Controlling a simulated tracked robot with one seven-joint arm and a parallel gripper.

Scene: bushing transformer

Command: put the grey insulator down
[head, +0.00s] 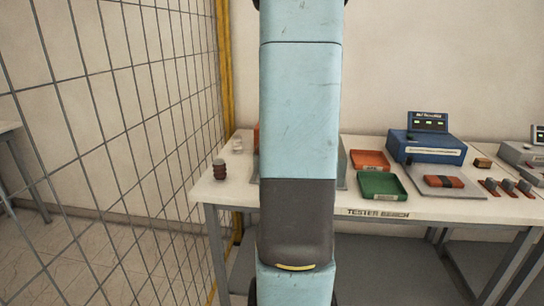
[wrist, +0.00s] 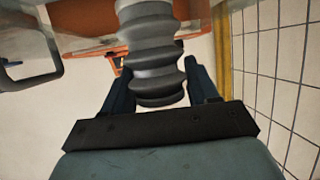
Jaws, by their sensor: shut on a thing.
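The grey insulator (wrist: 152,50), a ribbed body, stands between the fingers of my gripper (wrist: 157,72) in the wrist view. My gripper is shut on it. The insulator's top end runs out of the frame, and what lies beyond it is hidden. In the head view my own arm covers the middle, so neither the gripper nor the grey insulator shows there. The tester bench (head: 420,210) stands behind the arm. A brown ribbed insulator (head: 219,170) stands upright near the bench's left end.
A pale piece (head: 238,145) stands behind the brown insulator. Right of my arm are an orange tray (head: 370,160), a green tray (head: 382,186), a blue tester (head: 425,147) and an orange-and-black object (head: 442,182) on a plate. A wire fence (head: 120,130) with a yellow post (head: 224,70) runs along the left.

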